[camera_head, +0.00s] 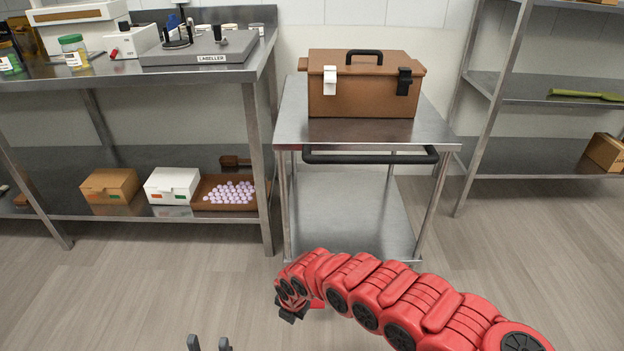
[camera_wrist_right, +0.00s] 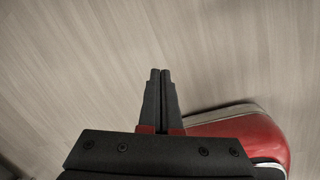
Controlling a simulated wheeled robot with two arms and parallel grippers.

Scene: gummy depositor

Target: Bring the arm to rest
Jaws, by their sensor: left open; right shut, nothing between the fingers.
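My red right arm (camera_head: 400,300) reaches in from the lower right in the head view and is bent, over the floor in front of the cart. Its right gripper (camera_head: 290,315) points downward at the arm's end and is partly hidden by the wrist. In the right wrist view the right gripper (camera_wrist_right: 160,73) has its two dark fingers together, with nothing between them, above bare floor. My left gripper (camera_head: 209,344) shows only as two dark fingertips at the bottom edge of the head view. They are spread apart and empty.
A steel cart (camera_head: 440,142) bearing a brown toolbox (camera_head: 350,95) stands ahead, close beyond the right arm. A steel workbench (camera_head: 150,83) with a labeller (camera_head: 200,50) is at left. A shelf rack (camera_head: 490,110) is at right. The wooden floor (camera_head: 130,290) at lower left is clear.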

